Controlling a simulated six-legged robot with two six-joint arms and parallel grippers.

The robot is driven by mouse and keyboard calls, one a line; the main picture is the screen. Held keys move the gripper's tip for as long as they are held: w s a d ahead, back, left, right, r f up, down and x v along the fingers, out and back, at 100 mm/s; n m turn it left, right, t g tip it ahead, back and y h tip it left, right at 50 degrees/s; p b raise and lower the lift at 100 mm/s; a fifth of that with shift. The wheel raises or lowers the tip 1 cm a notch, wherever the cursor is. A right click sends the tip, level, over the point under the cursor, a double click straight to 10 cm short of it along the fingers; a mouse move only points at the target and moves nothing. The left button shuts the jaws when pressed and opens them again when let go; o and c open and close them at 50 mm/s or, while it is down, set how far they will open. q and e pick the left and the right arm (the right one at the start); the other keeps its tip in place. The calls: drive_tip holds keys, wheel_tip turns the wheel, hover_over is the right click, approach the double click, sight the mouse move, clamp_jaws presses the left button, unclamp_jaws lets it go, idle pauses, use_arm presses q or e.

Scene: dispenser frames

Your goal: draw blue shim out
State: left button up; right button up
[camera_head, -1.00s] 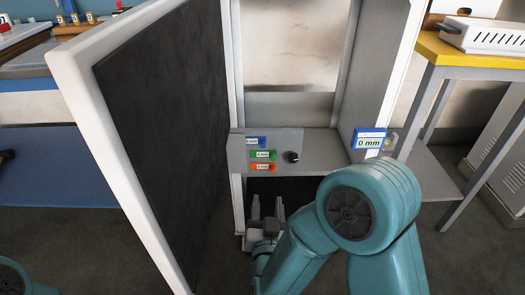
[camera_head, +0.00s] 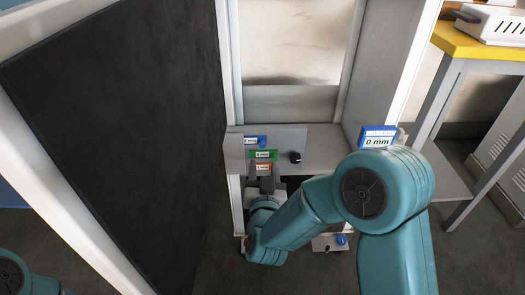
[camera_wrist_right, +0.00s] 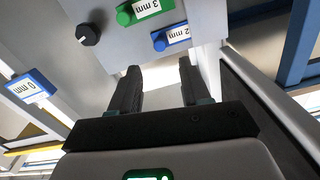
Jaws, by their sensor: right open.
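The blue shim (camera_head: 256,141), with a white label, sits at the top of a short stack on the grey panel in the head view. In the right wrist view, it (camera_wrist_right: 172,36) reads 2 mm. A green shim (camera_head: 263,155) lies just below it, marked 3 mm in the wrist view (camera_wrist_right: 146,10). An orange shim (camera_head: 263,168) is lowest in the head view, partly behind my fingers. My right gripper (camera_head: 266,177) is open and empty, below the shims. Its fingers (camera_wrist_right: 160,75) stay apart from the blue shim. My left gripper is out of view.
A black knob (camera_head: 295,157) is right of the shims. A blue 0 mm block (camera_head: 377,138) sits on the frame's right side. A large dark door panel (camera_head: 130,130) stands at left. A small blue piece (camera_head: 341,238) rests on a low light plate.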

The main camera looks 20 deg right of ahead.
sight(263, 146)
drive_tip(key=b+x, duration=0.1)
drive_tip(key=x, duration=0.6)
drive_tip(key=shift+w+d+f, duration=0.1)
drive_tip(key=shift+w+d, duration=0.05)
drive_tip(key=shift+w, duration=0.25)
clamp_jaws()
